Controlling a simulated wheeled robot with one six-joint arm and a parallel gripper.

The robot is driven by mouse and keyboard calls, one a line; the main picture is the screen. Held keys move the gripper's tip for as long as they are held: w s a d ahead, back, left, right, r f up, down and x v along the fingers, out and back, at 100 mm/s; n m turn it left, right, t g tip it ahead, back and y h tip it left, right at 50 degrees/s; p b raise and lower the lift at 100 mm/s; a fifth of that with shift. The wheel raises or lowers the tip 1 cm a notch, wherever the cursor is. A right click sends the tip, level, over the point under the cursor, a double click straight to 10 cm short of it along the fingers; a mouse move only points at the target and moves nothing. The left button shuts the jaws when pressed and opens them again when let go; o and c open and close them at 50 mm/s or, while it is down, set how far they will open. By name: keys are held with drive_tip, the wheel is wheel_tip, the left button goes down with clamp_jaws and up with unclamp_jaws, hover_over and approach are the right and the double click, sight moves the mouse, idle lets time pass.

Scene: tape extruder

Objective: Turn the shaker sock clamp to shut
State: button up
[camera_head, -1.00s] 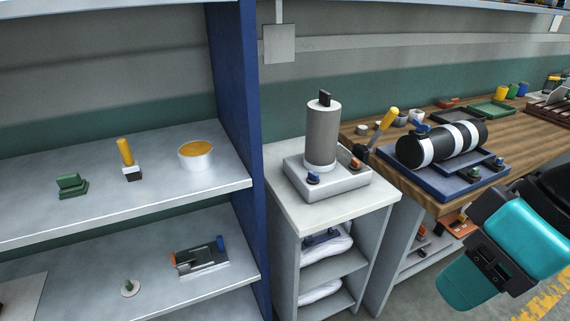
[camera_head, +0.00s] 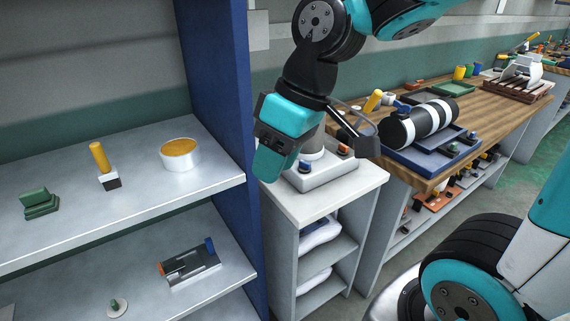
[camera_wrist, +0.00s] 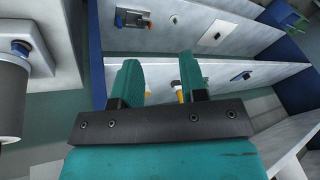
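I cannot tell for certain which part is the shaker sock clamp. A white-based machine (camera_head: 325,176) stands on the small white cabinet, with a blue knob and a red knob on its base. Its grey upright cylinder is mostly hidden behind my arm in the head view. In the wrist view the grey cylinder (camera_wrist: 10,98) and the blue knob (camera_wrist: 20,47) show at the left edge. My gripper (camera_head: 270,163) hangs in front of this machine, left of its base. In the wrist view its two teal fingers (camera_wrist: 160,75) are apart, with nothing held between them.
A striped black-and-white drum (camera_head: 420,123) lies on a blue base on the wooden bench. A blue upright panel (camera_head: 215,70) stands left of my gripper. Beyond it, shelves hold a yellow-handled tool (camera_head: 101,157), a round pot (camera_head: 180,155) and a grey device (camera_head: 190,262).

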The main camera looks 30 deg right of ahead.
drive_tip(key=w+d+f+m+t+b, duration=0.1)
drive_tip(key=w+d+f+t+b, duration=0.1)
drive_tip(key=w+d, duration=0.8)
drive_tip(key=h+b, duration=0.2)
approach(305, 161)
drive_tip(key=shift+m+t, duration=0.3)
drive_tip(key=shift+t, duration=0.1)
drive_tip(key=x, duration=0.6)
drive_tip(key=s+b+x, duration=0.1)
drive_tip(key=x, duration=0.2)
drive_tip(key=shift+w+a+f, duration=0.1)
drive_tip(key=shift+f, duration=0.1)
